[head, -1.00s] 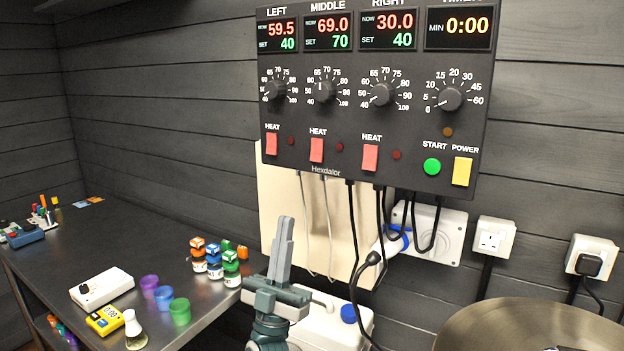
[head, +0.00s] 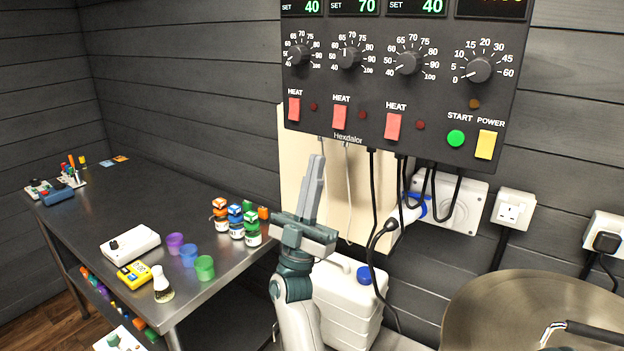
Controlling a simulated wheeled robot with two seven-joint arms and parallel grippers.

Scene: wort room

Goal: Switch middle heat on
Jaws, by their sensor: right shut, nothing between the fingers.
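The black control panel (head: 378,140) hangs on the wall at the upper right, its top cut off by the frame. The middle heat switch (head: 340,117) is a red rocker under the word HEAT, and the small lamp (head: 361,116) beside it looks dark. The left heat switch (head: 294,109) and right heat switch (head: 392,126) are like it. The middle display (head: 353,6) reads SET 70. My right gripper (head: 316,160) is shut and empty, pointing up just below the panel, under and left of the middle switch, apart from it. My left gripper is not in view.
Black cables (head: 374,200) and a grey wall socket (head: 455,205) hang below the panel. A white canister (head: 345,305) stands behind my right arm. A steel bench (head: 90,225) with bottles and cups is at left. A round metal lid (head: 530,310) is at lower right.

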